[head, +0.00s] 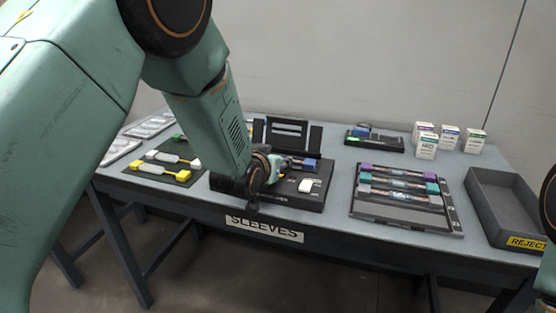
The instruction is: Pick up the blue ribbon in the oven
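A dark low unit (385,144) with a green light stands at the back middle of the table and looks like the oven. A small blue piece (363,128) sits on its left end, perhaps the blue ribbon's holder. My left gripper (262,186) is at the front left of the black splicer (292,200), well to the left of and nearer than the oven. Its fingers are small and dark against the machine, so whether they are open or shut is unclear. Another blue piece (303,164) lies in the splicer beside the gripper. My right gripper is out of view.
A dark mat (160,176) with yellow- and white-ended pieces lies left. Small boxes (427,147) stand behind, and a reject bin (505,195) is far right. The splicer's lid (287,135) stands raised.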

